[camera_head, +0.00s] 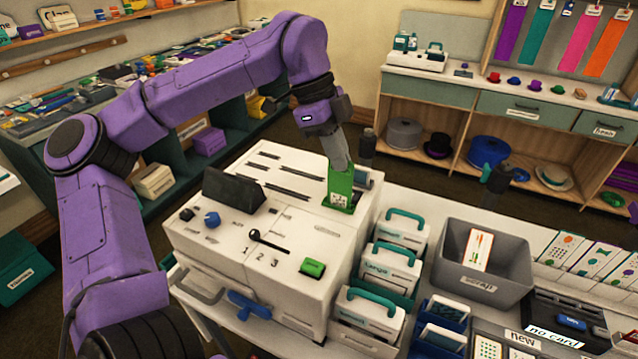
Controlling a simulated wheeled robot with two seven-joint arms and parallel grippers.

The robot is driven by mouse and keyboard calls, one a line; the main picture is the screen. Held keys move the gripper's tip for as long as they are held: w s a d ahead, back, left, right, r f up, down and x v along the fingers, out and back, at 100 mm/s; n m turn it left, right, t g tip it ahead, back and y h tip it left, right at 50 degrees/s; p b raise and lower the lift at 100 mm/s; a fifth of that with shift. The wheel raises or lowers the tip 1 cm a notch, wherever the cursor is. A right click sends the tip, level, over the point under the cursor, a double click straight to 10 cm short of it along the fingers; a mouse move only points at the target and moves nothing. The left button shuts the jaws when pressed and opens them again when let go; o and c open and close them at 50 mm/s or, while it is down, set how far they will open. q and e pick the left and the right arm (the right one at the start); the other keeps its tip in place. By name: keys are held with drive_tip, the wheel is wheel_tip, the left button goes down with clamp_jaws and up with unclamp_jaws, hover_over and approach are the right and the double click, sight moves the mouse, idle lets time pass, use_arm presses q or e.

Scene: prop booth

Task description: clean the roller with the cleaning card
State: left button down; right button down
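The white card printer (225,255) stands on the table in the middle of the view. My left gripper (339,163) is over its back right corner, pointing down. Its grey fingers are closed on the top of an upright green card (341,187) with a white printed patch, which I take for the cleaning card. The card's lower end is at a green-edged opening in the printer's top; how deep it reaches cannot be told. The roller is not clearly visible. A grey cylindrical part shows just right of the card. My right gripper is not clearly in view.
A black screen (234,190), a lever marked 1 2 3 (268,240) and a green button (313,267) are on the printer. Handled teal-and-white cartridges (388,268) stand right of it. A grey bin (510,262) holding a card and a black tray (570,318) are further right.

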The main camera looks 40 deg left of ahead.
use_arm(q)
drive_tip(key=shift+f+b, duration=3)
drive_tip(key=shift+f, duration=0.2)
drive_tip(key=shift+r, duration=0.1)
drive_tip(key=shift+r+p, duration=2.1)
drive_tip(key=shift+r, duration=1.15)
drive_tip(key=shift+r+p, duration=1.6)
drive_tip(key=shift+r, duration=0.7)
drive_tip(key=shift+f, duration=0.1)
